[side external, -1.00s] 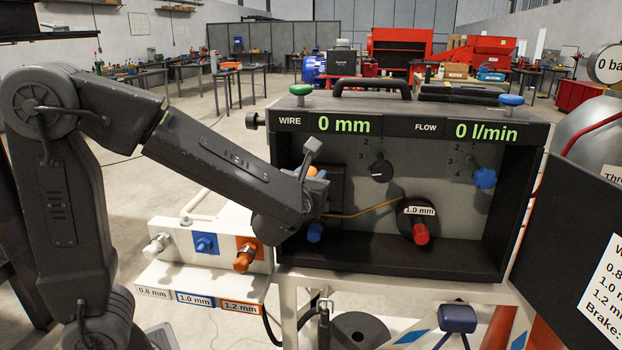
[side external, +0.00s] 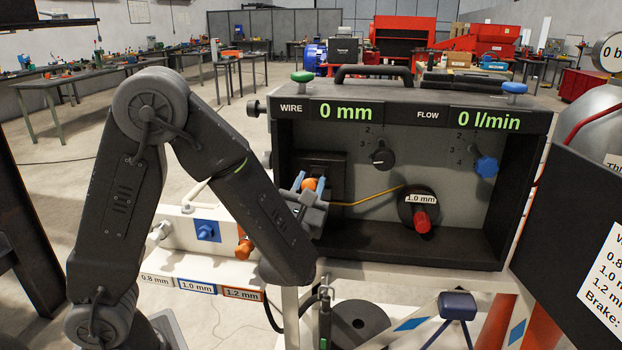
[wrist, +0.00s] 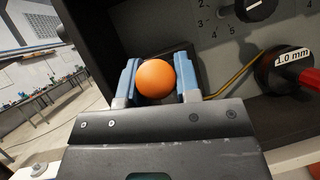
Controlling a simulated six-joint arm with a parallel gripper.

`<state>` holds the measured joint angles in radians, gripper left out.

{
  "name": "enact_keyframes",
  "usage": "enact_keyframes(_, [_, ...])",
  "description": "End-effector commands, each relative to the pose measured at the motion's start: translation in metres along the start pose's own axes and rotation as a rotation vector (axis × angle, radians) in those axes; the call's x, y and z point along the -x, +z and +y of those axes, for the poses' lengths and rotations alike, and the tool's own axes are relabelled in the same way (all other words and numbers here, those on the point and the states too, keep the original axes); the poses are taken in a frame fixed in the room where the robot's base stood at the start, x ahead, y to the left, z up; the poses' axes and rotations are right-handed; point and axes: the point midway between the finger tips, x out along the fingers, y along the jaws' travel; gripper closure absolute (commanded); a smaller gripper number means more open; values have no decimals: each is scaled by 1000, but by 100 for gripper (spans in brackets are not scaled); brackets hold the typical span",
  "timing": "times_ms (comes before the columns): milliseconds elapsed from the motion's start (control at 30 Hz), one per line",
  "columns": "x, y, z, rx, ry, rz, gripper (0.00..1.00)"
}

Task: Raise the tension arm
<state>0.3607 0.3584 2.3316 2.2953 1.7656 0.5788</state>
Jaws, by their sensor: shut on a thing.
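An orange ball-shaped knob (side external: 310,184) shows at the left side of the dark cabinet's open front. The wrist view shows this orange knob (wrist: 156,78) large, between two blue finger pads. My gripper (side external: 309,188) reaches it from below and is shut on it; in the wrist view my gripper (wrist: 157,82) has one pad on each side of the knob. The tension arm's lever behind the knob is mostly hidden by the knob and my gripper.
A yellow wire (side external: 370,199) runs to a dark spool marked 1.0 mm with a red knob (side external: 422,221). A black selector (side external: 382,158) and a blue knob (side external: 486,167) sit on the back panel. A nozzle rack (side external: 170,229) stands left; the open door (side external: 570,240) is right.

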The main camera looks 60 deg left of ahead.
Motion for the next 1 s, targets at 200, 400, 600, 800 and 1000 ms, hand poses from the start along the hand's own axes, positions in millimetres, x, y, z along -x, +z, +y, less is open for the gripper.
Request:
enact_keyframes(200, [4,-4,-2,-10,5,-58,100])
enact_keyframes(400, [5,-4,-1,-12,8,-72,100])
enact_keyframes(600, [5,-4,-1,-13,7,-71,100])
enact_keyframes(800, [5,-4,-1,-13,8,-71,56])
enact_keyframes(1000, [4,-4,-1,-12,9,-71,44])
